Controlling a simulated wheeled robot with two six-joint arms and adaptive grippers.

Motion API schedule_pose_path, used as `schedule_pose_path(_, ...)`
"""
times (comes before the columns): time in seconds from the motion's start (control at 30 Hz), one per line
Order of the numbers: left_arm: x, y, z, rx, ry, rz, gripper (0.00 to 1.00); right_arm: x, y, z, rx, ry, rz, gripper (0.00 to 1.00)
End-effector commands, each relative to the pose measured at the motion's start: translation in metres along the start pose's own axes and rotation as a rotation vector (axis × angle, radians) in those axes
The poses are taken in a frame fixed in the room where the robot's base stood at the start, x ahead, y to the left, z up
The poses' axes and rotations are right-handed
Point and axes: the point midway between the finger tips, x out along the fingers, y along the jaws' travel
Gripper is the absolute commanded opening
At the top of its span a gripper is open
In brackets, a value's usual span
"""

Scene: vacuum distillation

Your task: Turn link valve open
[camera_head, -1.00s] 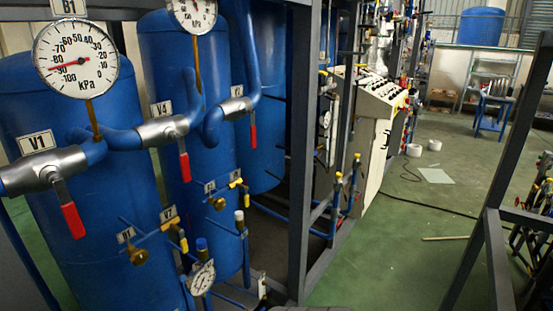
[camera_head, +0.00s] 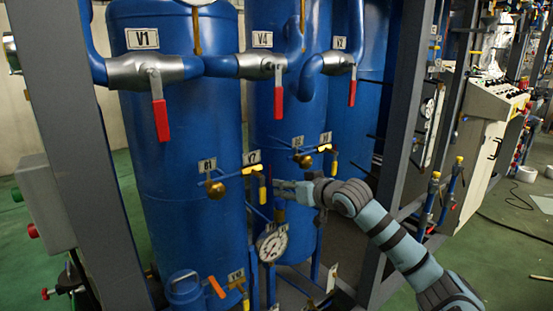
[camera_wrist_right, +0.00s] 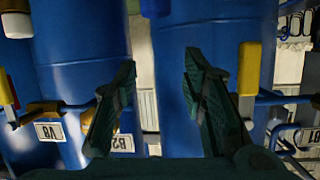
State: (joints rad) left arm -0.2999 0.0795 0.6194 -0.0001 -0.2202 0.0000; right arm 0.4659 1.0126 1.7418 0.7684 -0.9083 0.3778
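My right gripper (camera_head: 276,187) reaches in from the right toward the tanks, just right of the yellow-handled valve (camera_head: 262,187) by the V7 tag. In the right wrist view its two fingers (camera_wrist_right: 160,62) are spread with nothing between them. A yellow handle (camera_wrist_right: 248,70) hangs outside the right finger there, and an upside-down V8 tag (camera_wrist_right: 49,131) shows at left. Three valves with red levers pointing down sit on the upper pipes: V1 (camera_head: 160,119), V4 (camera_head: 278,93) and V2 (camera_head: 352,87). I cannot tell which valve is the link valve. My left gripper is not in view.
Blue tanks (camera_head: 180,120) stand behind the valves. A round gauge (camera_head: 271,245) is below my gripper. Grey frame posts (camera_head: 75,120) stand at left and right (camera_head: 405,120). A control box (camera_head: 42,205) is at left.

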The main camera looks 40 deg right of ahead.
Motion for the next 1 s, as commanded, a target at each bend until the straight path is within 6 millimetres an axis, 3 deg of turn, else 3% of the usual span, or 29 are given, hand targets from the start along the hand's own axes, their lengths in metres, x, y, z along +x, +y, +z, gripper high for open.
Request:
schedule_pose_path(0.03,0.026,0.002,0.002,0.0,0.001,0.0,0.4,-0.035,-0.008,-0.051,-0.032,0.101,-0.028,0.38)
schedule_pose_path(0.1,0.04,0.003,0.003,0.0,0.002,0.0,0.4,-0.099,-0.022,-0.114,-0.051,0.205,-0.063,0.38)
schedule_pose_path(0.2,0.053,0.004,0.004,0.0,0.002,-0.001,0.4,-0.174,-0.04,-0.152,-0.081,0.287,-0.087,0.38)
schedule_pose_path(0.3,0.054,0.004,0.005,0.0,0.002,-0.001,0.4,-0.207,-0.051,-0.163,-0.096,0.31,-0.097,0.38)
schedule_pose_path(0.37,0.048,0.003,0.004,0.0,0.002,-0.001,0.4,-0.208,-0.053,-0.169,-0.096,0.313,-0.099,0.38)
schedule_pose_path(0.47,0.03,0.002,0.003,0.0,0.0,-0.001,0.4,-0.193,-0.056,-0.179,-0.093,0.312,-0.102,0.38)
schedule_pose_path(0.7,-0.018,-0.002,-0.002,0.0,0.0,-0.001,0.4,-0.13,-0.063,-0.203,-0.089,0.315,-0.1,0.38)
schedule_pose_path(0.83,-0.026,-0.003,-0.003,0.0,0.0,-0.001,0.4,-0.102,-0.064,-0.209,-0.091,0.317,-0.095,0.38)
schedule_pose_path(1.0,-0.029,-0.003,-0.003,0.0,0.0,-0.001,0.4,-0.082,-0.064,-0.212,-0.094,0.317,-0.092,0.38)
